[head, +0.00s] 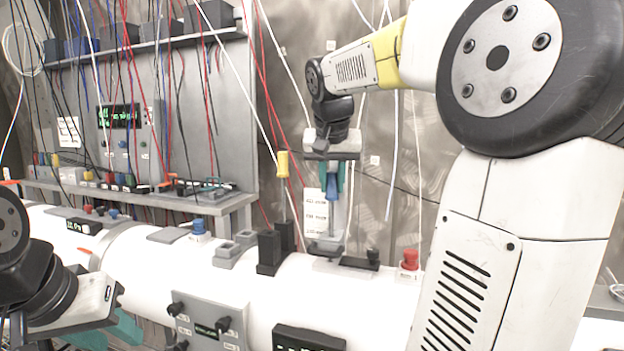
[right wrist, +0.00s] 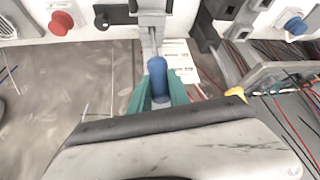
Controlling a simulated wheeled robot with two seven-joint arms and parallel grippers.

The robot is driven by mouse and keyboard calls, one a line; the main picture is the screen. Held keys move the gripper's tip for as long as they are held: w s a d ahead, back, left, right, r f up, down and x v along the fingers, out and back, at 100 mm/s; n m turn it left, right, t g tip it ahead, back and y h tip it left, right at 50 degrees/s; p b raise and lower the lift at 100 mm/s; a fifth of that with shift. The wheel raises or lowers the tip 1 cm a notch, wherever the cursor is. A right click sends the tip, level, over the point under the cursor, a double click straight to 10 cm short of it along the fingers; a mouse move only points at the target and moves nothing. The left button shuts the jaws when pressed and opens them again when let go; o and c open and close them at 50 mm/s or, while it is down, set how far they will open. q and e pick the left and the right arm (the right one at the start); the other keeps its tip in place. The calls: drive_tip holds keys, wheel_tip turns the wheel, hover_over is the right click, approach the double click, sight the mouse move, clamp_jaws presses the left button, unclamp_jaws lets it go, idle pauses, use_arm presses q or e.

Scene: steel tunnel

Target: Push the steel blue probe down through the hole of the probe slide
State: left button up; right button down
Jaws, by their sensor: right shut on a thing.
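The steel blue probe (head: 333,186) stands about upright above the white pipe in the head view. Its blue handle (right wrist: 157,78) and thin metal shank show in the right wrist view. My right gripper (head: 335,178) is shut on the handle, with a teal finger on each side. The grey probe slide (head: 327,247) is on top of the pipe below the probe. The shank reaches down to the slide, but I cannot tell how deep it is in the hole. My left gripper (head: 112,325) is at the lower left, away from the probe, its fingertips partly cut off.
A yellow-handled probe (head: 283,165) stands by black blocks (head: 268,250) left of the slide. A red button (head: 410,258) is to the right, and a blue knob (head: 198,227) to the left. Cables hang behind. A grey shelf (head: 150,197) is at the left.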

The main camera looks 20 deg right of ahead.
sight(331, 216)
drive_tip(key=shift+f, duration=4.4)
drive_tip(key=c, duration=1.1)
unclamp_jaws()
drive_tip(key=shift+c, duration=0.2)
drive_tip(key=v, duration=0.8)
drive_tip(key=shift+w, duration=0.1)
drive_tip(key=s+a+f+n+y, duration=0.2)
drive_tip(key=s+a+f, duration=0.3)
drive_tip(key=s, duration=0.3)
drive_tip(key=s+a+f+n+y, duration=0.2)
drive_tip(key=s+a+f+n, duration=0.1)
drive_tip(key=s+f, duration=0.5)
drive_tip(key=shift+s+a+y, duration=0.25)
drive_tip(key=shift+a+y, duration=0.05)
drive_tip(key=shift+a, duration=0.6)
